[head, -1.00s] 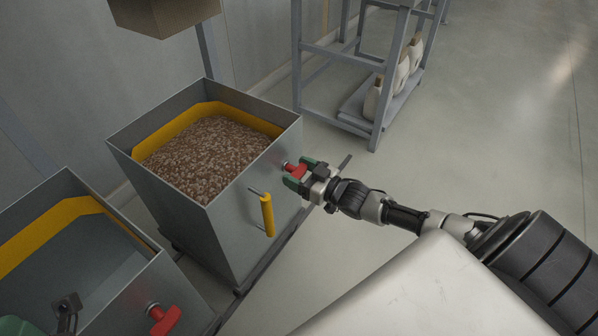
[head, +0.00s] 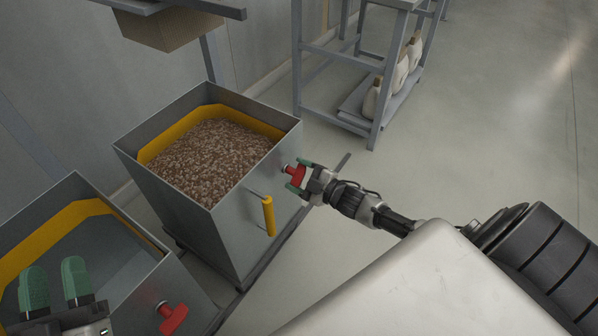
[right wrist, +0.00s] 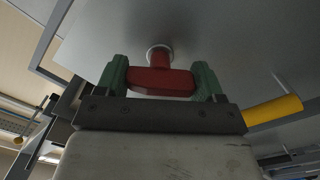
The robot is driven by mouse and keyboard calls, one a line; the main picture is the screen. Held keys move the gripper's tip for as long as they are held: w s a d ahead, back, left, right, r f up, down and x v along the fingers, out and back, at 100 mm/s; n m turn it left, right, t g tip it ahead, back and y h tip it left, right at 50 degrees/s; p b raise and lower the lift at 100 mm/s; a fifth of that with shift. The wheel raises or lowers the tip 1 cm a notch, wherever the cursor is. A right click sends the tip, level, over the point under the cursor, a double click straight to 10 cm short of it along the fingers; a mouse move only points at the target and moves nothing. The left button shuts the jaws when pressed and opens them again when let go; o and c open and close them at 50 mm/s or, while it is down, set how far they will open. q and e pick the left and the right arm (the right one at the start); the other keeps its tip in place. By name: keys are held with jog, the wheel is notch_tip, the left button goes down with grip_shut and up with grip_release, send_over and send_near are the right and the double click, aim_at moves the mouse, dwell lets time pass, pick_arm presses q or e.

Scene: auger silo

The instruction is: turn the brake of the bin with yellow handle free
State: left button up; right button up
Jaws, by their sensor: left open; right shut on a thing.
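The bin with the yellow handle (head: 230,222) is a grey metal box filled with brown granules (head: 215,160). Its yellow handle (head: 268,215) stands upright on the front wall. Its red brake knob (head: 295,174) sits on the same wall, right of the handle. My right gripper (head: 297,178) is shut on that red knob; in the right wrist view the red grip (right wrist: 160,82) lies between the two green fingers (right wrist: 161,80). My left gripper (head: 55,285) is open and empty, its green fingers raised over the second bin at lower left.
The second grey bin (head: 150,290) at lower left looks empty and has its own red knob (head: 173,318). A brown box-shaped hopper (head: 170,28) hangs above. The floor at right is clear.

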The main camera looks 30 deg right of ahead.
jog(key=shift+n, duration=1)
jog(key=n, duration=0.2)
jog(key=shift+f+n, duration=0.1)
jog(key=shift+n, duration=1.4)
pick_arm(q)
jog(key=shift+f, duration=0.1)
pick_arm(e)
jog(key=shift+n, duration=1.2)
jog(key=o, duration=0.9)
jog(key=shift+o, duration=0.2)
